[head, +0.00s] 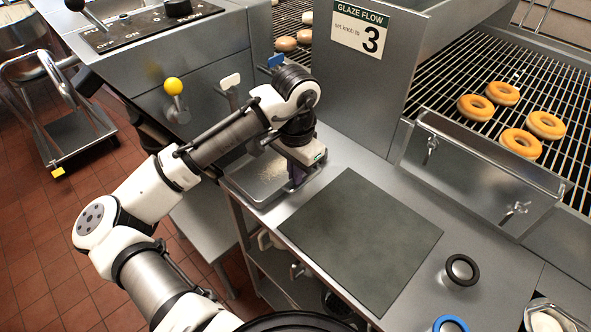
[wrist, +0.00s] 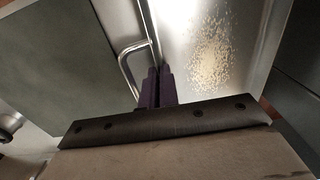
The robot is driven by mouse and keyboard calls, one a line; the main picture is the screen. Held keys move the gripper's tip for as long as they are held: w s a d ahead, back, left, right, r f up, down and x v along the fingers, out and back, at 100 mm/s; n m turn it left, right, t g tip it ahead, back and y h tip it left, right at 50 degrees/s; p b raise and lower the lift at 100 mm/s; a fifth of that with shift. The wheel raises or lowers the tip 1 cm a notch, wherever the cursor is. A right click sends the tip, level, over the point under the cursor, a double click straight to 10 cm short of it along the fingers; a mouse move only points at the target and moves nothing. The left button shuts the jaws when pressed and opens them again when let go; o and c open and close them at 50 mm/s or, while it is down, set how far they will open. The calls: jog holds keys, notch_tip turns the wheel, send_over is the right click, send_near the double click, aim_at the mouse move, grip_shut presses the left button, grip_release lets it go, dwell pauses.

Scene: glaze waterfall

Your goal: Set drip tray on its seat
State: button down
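The drip tray (head: 256,186) is a shallow bare-metal tray at the left end of the counter, beside the machine's front. Pale crumbs speckle its floor in the wrist view (wrist: 215,110). A metal loop handle (wrist: 126,66) stands on its near side. My gripper (head: 296,182) reaches down at the tray's right side. Its dark purple fingers (wrist: 157,72) are close together at the tray's rim next to the handle, and look shut on it. The fingers cover the exact contact. I cannot make out the seat apart from the tray; my arm hides part of that area.
A dark grey mat (head: 360,238) lies on the counter right of the tray. A yellow-knobbed lever (head: 174,88) and a white-tipped lever (head: 230,82) stick out near my arm.

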jog(key=c, duration=1.6)
grip_release()
jog(key=shift+r, duration=0.1)
